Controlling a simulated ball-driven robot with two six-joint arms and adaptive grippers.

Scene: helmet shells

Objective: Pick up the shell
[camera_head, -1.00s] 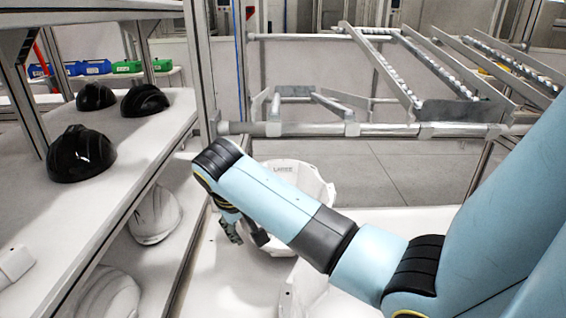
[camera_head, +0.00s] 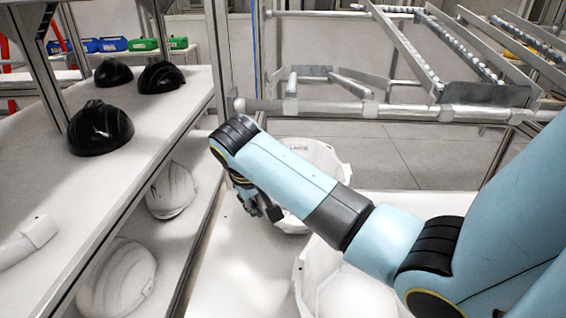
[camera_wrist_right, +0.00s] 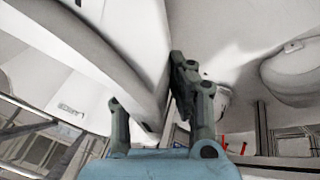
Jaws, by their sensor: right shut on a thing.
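My right gripper (camera_head: 262,208) reaches down from the right arm at the near left side of a white, open, labelled shell-like piece (camera_head: 318,158) on the white table. In the right wrist view the gripper (camera_wrist_right: 150,95) has one finger on each side of a thick white curved edge and is shut on it. I take this edge to be the white shell's rim (camera_wrist_right: 115,65); the label also shows in that view. The arm hides part of the piece in the head view. My left gripper is not in view.
A second white piece (camera_head: 318,285) stands nearer on the table, partly behind my arm. At left, black helmets (camera_head: 100,128) stand on the upper shelf and white shells (camera_head: 172,190) on the lower shelf. A metal roller rack (camera_head: 400,108) is behind.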

